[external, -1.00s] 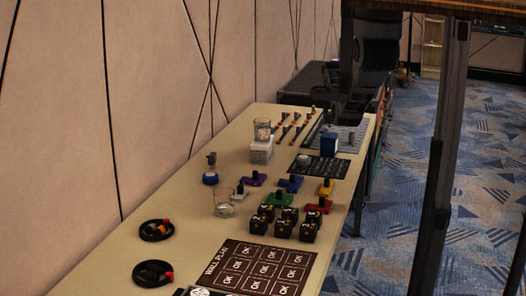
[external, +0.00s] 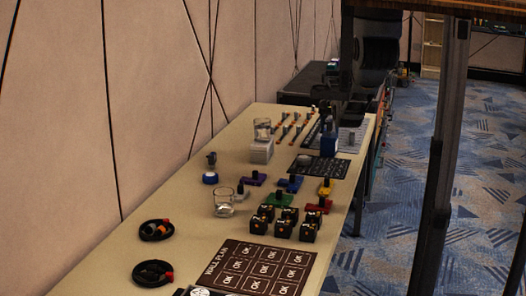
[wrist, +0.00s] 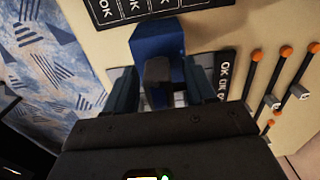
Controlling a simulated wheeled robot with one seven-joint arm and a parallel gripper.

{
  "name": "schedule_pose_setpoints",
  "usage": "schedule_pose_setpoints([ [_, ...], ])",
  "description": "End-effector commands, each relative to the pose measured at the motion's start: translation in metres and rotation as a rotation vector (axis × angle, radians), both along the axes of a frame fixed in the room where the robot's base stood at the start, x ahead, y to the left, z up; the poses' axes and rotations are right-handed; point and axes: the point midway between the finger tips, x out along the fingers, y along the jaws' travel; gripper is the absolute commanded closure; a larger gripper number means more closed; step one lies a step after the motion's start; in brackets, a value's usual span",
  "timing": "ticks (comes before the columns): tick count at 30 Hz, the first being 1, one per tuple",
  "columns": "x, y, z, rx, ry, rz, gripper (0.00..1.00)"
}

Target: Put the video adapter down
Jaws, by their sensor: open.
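The video adapter, which I take to be the blue block (wrist: 158,41) with a dark upright grip (wrist: 158,78), stands at the near end of the grey pad (wrist: 117,73). It also shows in the external view as a blue block (external: 329,145) near the table's right edge. My gripper (wrist: 161,88) is open, with one finger on each side of the dark grip. I see gaps between the fingers and the grip. My gripper (external: 345,122) is close above the block in the external view. The block's base is partly hidden by the grip and fingers.
A black card with OK marks (external: 320,167) lies just in front of the block. Orange-tipped sticks (wrist: 270,85) lie to one side. Coloured blocks and black cubes (external: 285,221) stand nearer.

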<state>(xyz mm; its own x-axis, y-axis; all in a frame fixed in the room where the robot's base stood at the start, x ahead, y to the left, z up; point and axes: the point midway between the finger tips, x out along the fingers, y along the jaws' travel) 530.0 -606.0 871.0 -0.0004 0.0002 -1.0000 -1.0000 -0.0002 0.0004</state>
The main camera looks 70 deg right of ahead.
Motion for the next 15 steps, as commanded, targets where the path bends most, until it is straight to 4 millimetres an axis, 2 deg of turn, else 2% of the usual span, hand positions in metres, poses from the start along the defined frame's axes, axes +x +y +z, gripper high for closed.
schedule_pose_setpoints([
  [8,0.0,-0.001,0.007,-0.003,-0.001,0.0,0.45],
  [11,0.001,-0.001,0.019,-0.004,-0.002,0.0,0.45],
  [15,0.001,-0.001,0.048,-0.006,-0.003,0.0,0.45],
])
